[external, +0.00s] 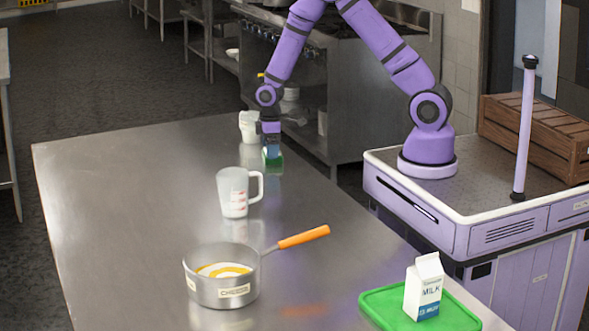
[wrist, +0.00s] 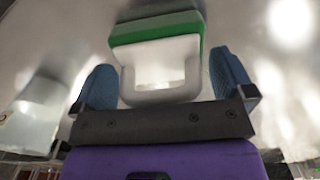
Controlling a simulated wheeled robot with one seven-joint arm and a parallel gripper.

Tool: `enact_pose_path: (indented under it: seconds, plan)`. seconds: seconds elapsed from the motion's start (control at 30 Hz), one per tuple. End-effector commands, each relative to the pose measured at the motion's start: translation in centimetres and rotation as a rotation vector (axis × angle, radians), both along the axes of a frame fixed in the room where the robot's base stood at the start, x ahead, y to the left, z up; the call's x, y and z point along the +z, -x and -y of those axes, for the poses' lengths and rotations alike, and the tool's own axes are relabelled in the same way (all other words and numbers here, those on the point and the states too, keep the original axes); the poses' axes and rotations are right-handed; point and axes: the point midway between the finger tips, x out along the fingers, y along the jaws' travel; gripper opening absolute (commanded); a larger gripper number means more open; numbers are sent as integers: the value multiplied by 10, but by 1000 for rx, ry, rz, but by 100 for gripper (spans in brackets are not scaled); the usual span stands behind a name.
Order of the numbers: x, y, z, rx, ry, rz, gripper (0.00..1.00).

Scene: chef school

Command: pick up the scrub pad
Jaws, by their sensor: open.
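The scrub pad (external: 273,161) shows as a small green patch on the steel table, under my gripper (external: 271,150). In the wrist view the scrub pad (wrist: 155,28) has a green face and a white handle-like part (wrist: 162,95) facing my palm. My gripper (wrist: 163,82) is open, with one blue finger on each side of the white part. The pad's underside is hidden.
A measuring jug (external: 233,192) stands in front of my gripper, and another white jug (external: 248,127) stands close behind it. A saucepan (external: 222,290) with an orange handle and a milk carton (external: 424,287) on a green board (external: 377,304) are nearer. The table's left side is clear.

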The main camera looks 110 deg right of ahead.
Motion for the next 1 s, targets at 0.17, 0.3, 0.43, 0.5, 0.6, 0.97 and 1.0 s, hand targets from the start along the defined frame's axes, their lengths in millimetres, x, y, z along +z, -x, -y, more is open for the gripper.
enact_pose_path:
  seconds: [0.17, 0.3, 0.43, 0.5, 0.6, 0.97, 1.0]
  plan:
    - [-5, 0, 0, 0, 0, 0, 100]
    - [-5, 0, 0, 0, 0, 0, 100]
    - [-5, 0, 0, 0, 0, 0, 70]
    - [-5, 0, 0, 0, 0, 0, 65]
    - [-5, 0, 0, 0, 0, 0, 65]
    - [7, 0, 0, 0, 1, 2, 65]
    - [11, 0, 0, 0, 1, 2, 65]
